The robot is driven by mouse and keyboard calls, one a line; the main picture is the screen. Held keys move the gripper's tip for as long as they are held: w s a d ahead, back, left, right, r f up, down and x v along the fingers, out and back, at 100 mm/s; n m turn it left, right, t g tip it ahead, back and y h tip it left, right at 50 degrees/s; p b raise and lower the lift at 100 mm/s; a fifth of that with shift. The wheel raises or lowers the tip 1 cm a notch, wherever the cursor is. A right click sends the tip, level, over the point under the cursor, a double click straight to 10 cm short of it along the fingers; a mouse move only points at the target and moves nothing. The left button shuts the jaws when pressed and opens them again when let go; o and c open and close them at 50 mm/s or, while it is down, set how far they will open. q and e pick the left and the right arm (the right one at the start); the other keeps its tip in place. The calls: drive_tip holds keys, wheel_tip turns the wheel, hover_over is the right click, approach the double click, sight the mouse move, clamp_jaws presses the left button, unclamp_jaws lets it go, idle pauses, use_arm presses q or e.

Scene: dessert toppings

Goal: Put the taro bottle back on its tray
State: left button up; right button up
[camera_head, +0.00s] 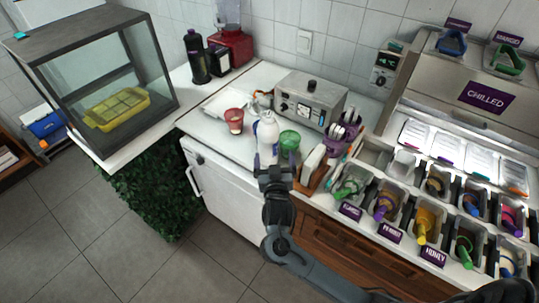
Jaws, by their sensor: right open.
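A white bottle (267,132) with a purple band low on its body stands upright on the white counter. I cannot read a taro label on it. My right gripper (274,167) is open, at the near side of the bottle's base. It hides part of the base, and I cannot tell whether the fingers touch the bottle. A flat white tray or sheet (222,103) lies on the counter behind the red cup; I cannot tell whether it is the bottle's tray. My left gripper is not in view.
A green cup (289,142) stands close right of the bottle, and a red cup (234,121) to its left. A grey metal machine (308,101) is behind. Topping bins with scoops (386,201) fill the right. The counter's left front is clear.

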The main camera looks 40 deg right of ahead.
drive_tip(key=t, duration=0.1)
approach(265, 122)
drive_tip(key=w, duration=0.1)
drive_tip(key=shift+m, duration=0.3)
drive_tip(key=x, duration=0.5)
drive_tip(key=shift+s+d+r+b, duration=0.15)
drive_tip(key=shift+d+b, duration=0.1)
drive_tip(key=shift+b, duration=0.15)
drive_tip(key=shift+b+x, duration=0.4)
drive_tip(key=shift+x, duration=2.55)
